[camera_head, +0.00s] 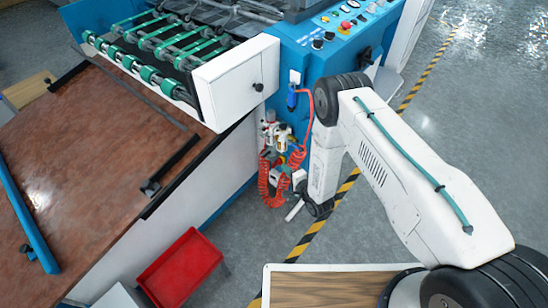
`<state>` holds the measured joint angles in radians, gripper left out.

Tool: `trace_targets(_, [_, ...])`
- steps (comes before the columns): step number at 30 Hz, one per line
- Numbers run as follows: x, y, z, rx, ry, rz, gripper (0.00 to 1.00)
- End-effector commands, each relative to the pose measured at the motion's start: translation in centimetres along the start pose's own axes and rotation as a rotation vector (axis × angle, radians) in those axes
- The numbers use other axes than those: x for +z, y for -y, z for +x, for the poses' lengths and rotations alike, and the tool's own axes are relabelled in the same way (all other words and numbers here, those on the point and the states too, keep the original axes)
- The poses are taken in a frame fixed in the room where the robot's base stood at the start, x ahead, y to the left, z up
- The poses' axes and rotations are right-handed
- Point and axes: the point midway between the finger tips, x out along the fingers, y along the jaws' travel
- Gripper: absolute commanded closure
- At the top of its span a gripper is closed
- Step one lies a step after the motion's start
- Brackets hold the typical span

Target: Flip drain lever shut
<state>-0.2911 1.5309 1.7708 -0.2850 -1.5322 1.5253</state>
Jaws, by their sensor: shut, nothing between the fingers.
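The drain lever is not clearly made out. The air unit (273,132) with small bowls and fittings hangs on the side of the blue machine, with a red coiled hose (264,180) around its lower part. My arm reaches down just right of it. My gripper (297,180) is small and partly hidden by the wrist, close to the hose and lower fittings. It is shut and empty. Whether it touches anything cannot be told. A short white rod (293,211) slants below it; what it belongs to is unclear.
The blue machine (287,40) has a control panel (345,24) above and a white roller-end cover (237,82). A brown table (90,165) stands left, with a red bin (182,268) on the floor. Striped floor tape (318,228) crosses open floor. A wooden top (325,287) lies in front.

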Motion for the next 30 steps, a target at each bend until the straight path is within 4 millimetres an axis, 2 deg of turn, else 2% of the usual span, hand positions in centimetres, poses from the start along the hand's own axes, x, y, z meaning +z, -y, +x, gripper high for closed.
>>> trace_targets(1, [0.1, 0.1, 1.2, -0.003, 0.002, -0.002, 1.00])
trace_targets(6, [0.1, 0.0, 4.9, -0.002, 0.001, -0.001, 1.00])
trace_targets(13, [0.0, 0.0, 8.5, -0.001, 0.000, 0.000, 1.00])
trace_targets(19, [0.0, 0.0, 9.8, 0.000, 0.000, 0.000, 1.00])
trace_targets(30, [0.0, 0.0, 9.8, 0.001, -0.002, 0.000, 1.00])
